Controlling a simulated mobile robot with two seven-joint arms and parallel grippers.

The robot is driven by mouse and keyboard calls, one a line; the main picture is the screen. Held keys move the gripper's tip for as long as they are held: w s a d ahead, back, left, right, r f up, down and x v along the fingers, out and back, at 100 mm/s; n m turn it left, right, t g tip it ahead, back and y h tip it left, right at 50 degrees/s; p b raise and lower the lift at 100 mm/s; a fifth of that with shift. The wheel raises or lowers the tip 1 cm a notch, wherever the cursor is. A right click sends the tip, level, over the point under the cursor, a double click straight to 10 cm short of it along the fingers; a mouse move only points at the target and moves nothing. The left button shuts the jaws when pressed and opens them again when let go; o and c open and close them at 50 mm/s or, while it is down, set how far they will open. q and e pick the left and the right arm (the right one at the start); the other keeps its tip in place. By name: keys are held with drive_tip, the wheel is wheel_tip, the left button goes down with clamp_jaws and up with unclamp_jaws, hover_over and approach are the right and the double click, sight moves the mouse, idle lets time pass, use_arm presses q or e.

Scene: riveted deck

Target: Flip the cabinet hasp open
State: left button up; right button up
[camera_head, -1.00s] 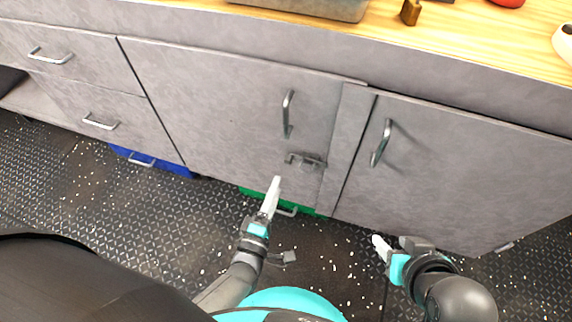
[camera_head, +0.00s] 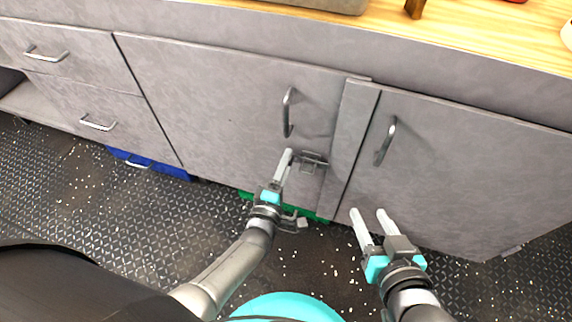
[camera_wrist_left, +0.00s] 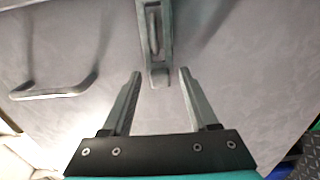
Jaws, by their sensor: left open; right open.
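The cabinet hasp (camera_head: 312,161) is a dark metal latch on the lower right part of the middle cabinet door (camera_head: 225,105), beside the post. In the left wrist view the hasp (camera_wrist_left: 156,40) runs down from the top edge, its lower end between and just beyond my fingertips. My left gripper (camera_head: 287,153) is open and empty, close to the hasp's left end; in the left wrist view its fingers (camera_wrist_left: 158,74) stand apart on either side. I cannot tell whether they touch it. My right gripper (camera_head: 367,212) is open and empty, low in front of the right door (camera_head: 460,165).
Bar handles stick out from the middle door (camera_head: 288,112) and the right door (camera_head: 386,141). Drawers (camera_head: 75,65) are at the left. A wooden counter (camera_head: 460,28) runs above. Blue (camera_head: 150,163) and green (camera_head: 248,196) objects lie low under the cabinet. The patterned floor (camera_head: 120,210) is clear at the left.

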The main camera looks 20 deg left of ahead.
use_arm(q)
clamp_jaws()
idle(0.5)
idle(1.0)
